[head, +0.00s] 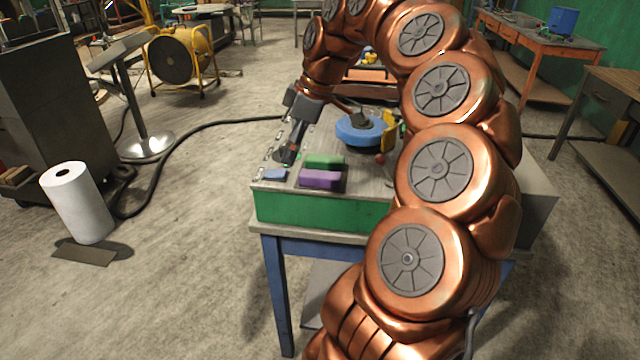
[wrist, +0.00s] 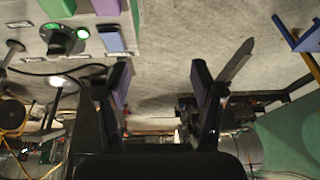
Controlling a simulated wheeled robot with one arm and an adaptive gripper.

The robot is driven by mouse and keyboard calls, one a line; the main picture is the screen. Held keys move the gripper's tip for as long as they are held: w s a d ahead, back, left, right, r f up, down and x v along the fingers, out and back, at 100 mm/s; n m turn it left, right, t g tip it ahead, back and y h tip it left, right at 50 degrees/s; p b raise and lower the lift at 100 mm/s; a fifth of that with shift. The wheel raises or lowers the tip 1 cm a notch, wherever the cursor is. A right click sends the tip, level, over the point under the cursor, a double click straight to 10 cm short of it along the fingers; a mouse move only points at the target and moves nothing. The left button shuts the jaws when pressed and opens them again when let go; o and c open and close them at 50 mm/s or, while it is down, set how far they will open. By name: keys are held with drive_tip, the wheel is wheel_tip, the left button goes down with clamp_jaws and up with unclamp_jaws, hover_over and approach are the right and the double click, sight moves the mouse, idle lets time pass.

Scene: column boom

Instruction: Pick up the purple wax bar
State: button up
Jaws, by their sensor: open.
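The purple wax bar (head: 320,179) lies flat on the table top near its front edge, just in front of a green bar (head: 325,161). In the wrist view the purple bar (wrist: 106,6) is cut off by the top edge, left of centre. My gripper (head: 289,156) is over the left part of the table, to the left of the purple bar and apart from it. In the wrist view my gripper (wrist: 161,72) has its fingers spread, with nothing between them.
A round blue object (head: 360,130) stands farther back on the table (head: 310,210). A white roll (head: 76,202) and a yellow fan (head: 180,56) stand on the floor to the left.

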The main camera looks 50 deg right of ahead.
approach(321, 174)
drive_tip(key=shift+w+f+b, duration=0.1)
drive_tip(key=shift+f+b, duration=0.2)
drive_tip(key=shift+f, duration=0.45)
drive_tip(key=shift+a+p+x, duration=0.2)
drive_tip(key=shift+p+x, duration=0.75)
drive_tip(key=shift+x, duration=2.4)
drive_tip(key=shift+w+a+f, duration=0.1)
drive_tip(key=shift+w+f, duration=0.15)
drive_tip(key=shift+f, duration=0.1)
drive_tip(key=shift+t, duration=0.3)
drive_tip(key=shift+f+b, duration=0.25)
drive_tip(key=shift+b, duration=0.2)
drive_tip(key=c, duration=1.2)
drive_tip(key=shift+r, duration=0.1)
drive_tip(key=shift+c, duration=0.2)
